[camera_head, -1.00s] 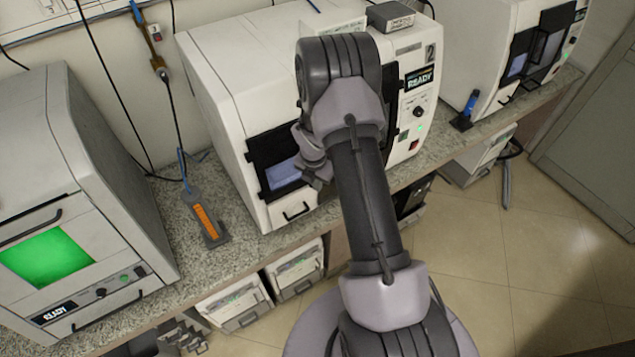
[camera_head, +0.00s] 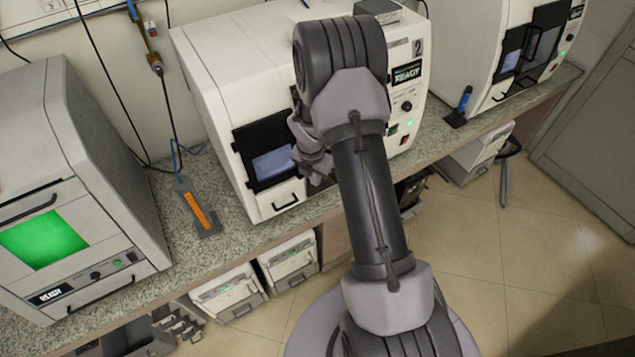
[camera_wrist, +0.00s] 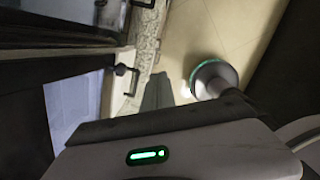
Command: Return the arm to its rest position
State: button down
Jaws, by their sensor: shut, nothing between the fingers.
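My arm rises through the middle of the head view and bends at the top in front of the middle white machine (camera_head: 215,80). My gripper (camera_head: 318,172) hangs beside the machine's dark-framed window, partly hidden behind my own arm. In the wrist view the grey fingers of my gripper (camera_wrist: 158,92) are together, with nothing between them. The dark window frame and a small handle (camera_wrist: 125,76) lie to their left, apparently apart from the fingers.
The speckled counter (camera_head: 150,235) carries a left machine with a green window (camera_head: 45,240), an orange tool on a stand (camera_head: 200,212), and a right machine (camera_head: 470,50) with a blue tool (camera_head: 463,102) beside it. Drawer units (camera_head: 230,290) stand below. Tiled floor (camera_head: 490,250) is open at right.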

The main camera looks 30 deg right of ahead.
notch_tip(320, 180, up, 6)
jog(key=w, duration=0.2)
jog(key=s+a+r+m+t+b, duration=0.2)
jog(key=s+a+r+m+b, duration=0.25)
jog(key=a+m+b, duration=0.75)
jog(key=s+a+f+m+t+y+b, duration=0.1)
jog(key=s+a+f+m+b, duration=0.1)
jog(key=s+a+m+b, duration=0.2)
jog(key=s+a+f+m+t+y+b, duration=0.1)
jog(key=s+a+m+b, duration=0.4)
jog(key=s+m+b, duration=0.6)
jog(key=s+f+y+b, duration=0.1)
jog(key=s+f, duration=0.1)
jog(key=s, duration=0.2)
jog(key=shift+s+a+f+m+t, duration=0.2)
jog(key=shift+m+t, duration=0.1)
jog(key=shift+t, duration=0.1)
